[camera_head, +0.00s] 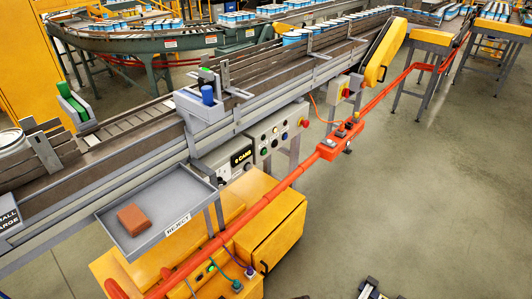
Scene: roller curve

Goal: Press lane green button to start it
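A grey control panel (277,131) is fixed to the side of the conveyor, near the middle of the view. It carries several small round buttons and a red knob at its right end. A small dark green button (264,151) seems to sit at its lower left, but the colours are hard to make out at this size. Black and silver parts, likely the tip of my gripper (372,290), show at the bottom edge, far below and right of the panel and apart from it. Most of it is cut off, so its opening cannot be told.
A grey reject tray (160,212) holding a brown block (133,219) juts out at left. A display box (236,160) adjoins the panel. Open floor (420,190) lies at right.

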